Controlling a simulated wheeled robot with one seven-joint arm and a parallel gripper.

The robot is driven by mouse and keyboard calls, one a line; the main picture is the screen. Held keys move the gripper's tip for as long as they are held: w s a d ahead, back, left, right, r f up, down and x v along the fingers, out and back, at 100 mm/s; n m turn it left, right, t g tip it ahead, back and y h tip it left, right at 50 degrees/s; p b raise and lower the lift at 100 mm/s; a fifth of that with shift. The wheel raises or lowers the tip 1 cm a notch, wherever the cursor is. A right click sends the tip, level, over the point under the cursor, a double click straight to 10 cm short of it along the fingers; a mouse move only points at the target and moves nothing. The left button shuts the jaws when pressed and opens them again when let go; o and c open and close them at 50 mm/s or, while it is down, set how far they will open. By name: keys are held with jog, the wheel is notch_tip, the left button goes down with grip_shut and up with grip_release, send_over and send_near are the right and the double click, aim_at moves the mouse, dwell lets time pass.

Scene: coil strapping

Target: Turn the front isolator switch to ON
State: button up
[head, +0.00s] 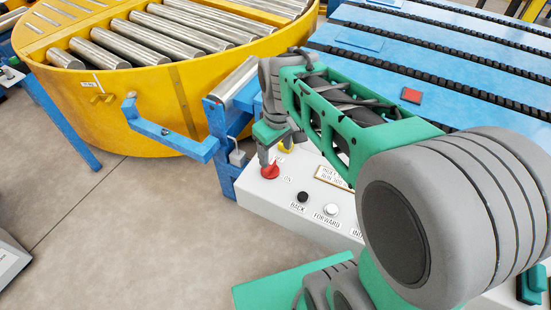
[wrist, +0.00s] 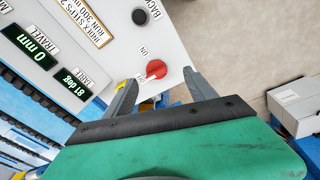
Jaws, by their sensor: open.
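The front isolator switch is a red rotary knob (head: 270,171) at the left end of the white control panel (head: 245,190). It also shows in the wrist view as a red knob (wrist: 157,68) with a small white mark; its exact pointing direction is hard to tell. The ON label (wrist: 144,51) is beside it, and another label is partly hidden by a finger. My gripper (head: 265,155) is right above the knob, pointing down. In the wrist view my gripper (wrist: 161,78) is open, its two fingers either side of the knob with gaps; contact is not visible.
A black button (head: 302,196) and a white button (head: 332,209) sit on the panel right of the knob. A yellow roller turntable (head: 180,110) and a blue bracket (head: 170,138) stand to the left. Green digital displays (wrist: 36,46) show in the wrist view.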

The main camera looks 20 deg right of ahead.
aim_at(270, 165)
jog(key=shift+o, duration=1)
jog(key=w+f+n, duration=0.2)
jog(key=w, duration=0.1)
jog(key=w+f+n+g, duration=0.1)
jog(key=w+f, duration=0.2)
jog(key=shift+w+f+n+g, duration=0.15)
jog(key=shift+f+n+g, duration=0.15)
jog(key=shift+n, duration=0.1)
notch_tip(270, 165, down, 8)
jog(key=shift+r+p, duration=0.25)
jog(key=shift+p, duration=0.25)
jog(key=c, duration=1.4)
